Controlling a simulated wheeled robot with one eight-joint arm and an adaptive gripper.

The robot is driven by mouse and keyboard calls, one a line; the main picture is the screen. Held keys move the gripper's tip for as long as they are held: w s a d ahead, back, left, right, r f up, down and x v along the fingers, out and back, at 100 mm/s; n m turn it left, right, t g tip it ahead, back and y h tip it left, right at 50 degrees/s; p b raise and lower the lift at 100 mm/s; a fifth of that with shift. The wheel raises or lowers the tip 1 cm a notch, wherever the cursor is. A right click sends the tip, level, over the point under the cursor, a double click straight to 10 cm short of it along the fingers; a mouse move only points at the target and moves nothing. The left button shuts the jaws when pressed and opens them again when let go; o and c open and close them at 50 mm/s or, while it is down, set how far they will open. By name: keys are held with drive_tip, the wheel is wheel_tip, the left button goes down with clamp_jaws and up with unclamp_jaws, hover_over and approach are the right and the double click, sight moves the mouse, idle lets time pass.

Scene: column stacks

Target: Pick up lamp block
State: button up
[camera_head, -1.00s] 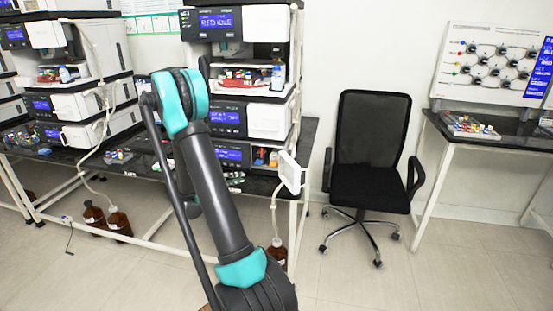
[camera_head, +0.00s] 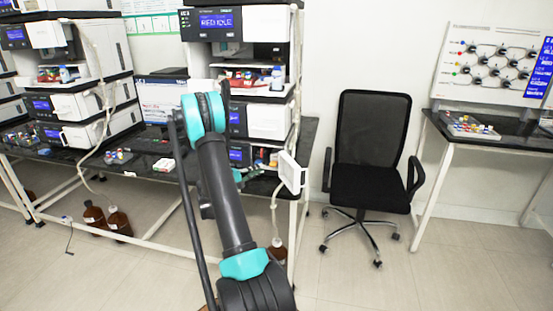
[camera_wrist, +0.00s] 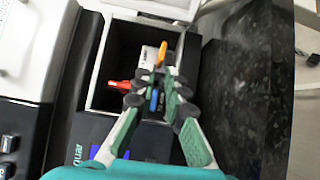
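In the wrist view, an open dark compartment (camera_wrist: 108,95) holds a small white block (camera_wrist: 148,58), an orange piece (camera_wrist: 162,52), a red piece (camera_wrist: 121,85) and a blue piece (camera_wrist: 154,100). The white block may be the lamp block; I cannot tell for sure. My gripper (camera_wrist: 153,86) is over the compartment, its fingertips apart with the blue piece showing between them. The fingers partly hide the contents. In the head view, my gripper (camera_head: 250,174) is at the lowest unit of the middle stack, partly hidden by my arm.
An open white door panel (camera_head: 291,172) stands out at the stack's right. The dark bench (camera_head: 150,163) carries instrument stacks and small coloured parts. Brown bottles (camera_head: 118,222) stand on the floor.

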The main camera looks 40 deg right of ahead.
sight(271, 164)
drive_tip(key=d, duration=0.7)
drive_tip(key=shift+w+d, duration=0.15)
clamp_jaws()
idle(0.4)
